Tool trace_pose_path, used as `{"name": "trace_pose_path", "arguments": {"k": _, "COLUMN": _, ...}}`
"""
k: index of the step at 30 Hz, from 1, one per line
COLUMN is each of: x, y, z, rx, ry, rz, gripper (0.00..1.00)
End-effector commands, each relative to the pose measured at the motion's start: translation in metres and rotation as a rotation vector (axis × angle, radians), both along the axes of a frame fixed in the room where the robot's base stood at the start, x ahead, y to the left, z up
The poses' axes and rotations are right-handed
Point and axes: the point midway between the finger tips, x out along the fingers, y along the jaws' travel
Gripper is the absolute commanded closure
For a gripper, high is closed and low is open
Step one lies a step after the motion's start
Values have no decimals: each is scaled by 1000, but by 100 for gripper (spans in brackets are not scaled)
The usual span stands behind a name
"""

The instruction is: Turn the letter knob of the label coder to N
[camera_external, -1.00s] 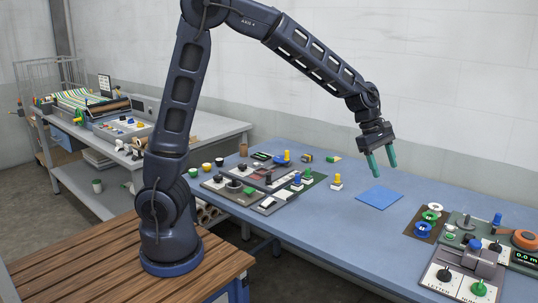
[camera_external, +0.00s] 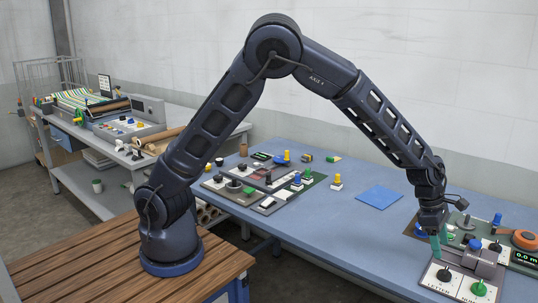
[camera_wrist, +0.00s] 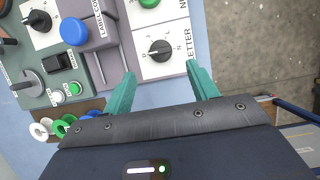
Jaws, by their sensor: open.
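The letter knob (camera_wrist: 160,49) is a black knob on a white plate with small letters around it and the word LETTER partly visible along its edge. It also shows in the external view (camera_external: 443,274) at the lower right. Which letter it points to is too small to tell. The label coder (camera_wrist: 96,28) is a grey block with a blue button (camera_wrist: 74,31) beside the plate. My gripper (camera_wrist: 161,70) is open, with one teal finger toward each side of the knob and nothing between the jaws. In the external view, my gripper (camera_external: 437,248) hangs just above and behind the knob.
A green knob (camera_external: 478,288) sits on the plate next to the letter knob. Another black knob (camera_wrist: 40,21) and a grey lever-like part (camera_wrist: 28,80) lie beyond the coder. A blue mat (camera_external: 379,198) lies on open table left of the arm's end.

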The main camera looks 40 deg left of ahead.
Motion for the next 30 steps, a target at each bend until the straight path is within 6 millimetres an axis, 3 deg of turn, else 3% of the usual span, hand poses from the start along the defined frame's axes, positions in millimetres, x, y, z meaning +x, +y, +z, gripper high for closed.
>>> {"name": "trace_pose_path", "arguments": {"k": 12, "x": 0, "y": -25, "z": -62, "rx": 2, "ry": 1, "rz": -2, "gripper": 41}}
{"name": "trace_pose_path", "arguments": {"k": 18, "x": 0, "y": -30, "z": -73, "rx": 0, "ry": 0, "rz": -1, "gripper": 41}}
{"name": "trace_pose_path", "arguments": {"k": 27, "x": 0, "y": -31, "z": -75, "rx": 0, "ry": 1, "rz": -1, "gripper": 41}}
{"name": "trace_pose_path", "arguments": {"k": 28, "x": 0, "y": -31, "z": -75, "rx": 0, "ry": 1, "rz": -1, "gripper": 43}}
{"name": "trace_pose_path", "arguments": {"k": 30, "x": 0, "y": -31, "z": -75, "rx": 0, "ry": 1, "rz": -1, "gripper": 57}}
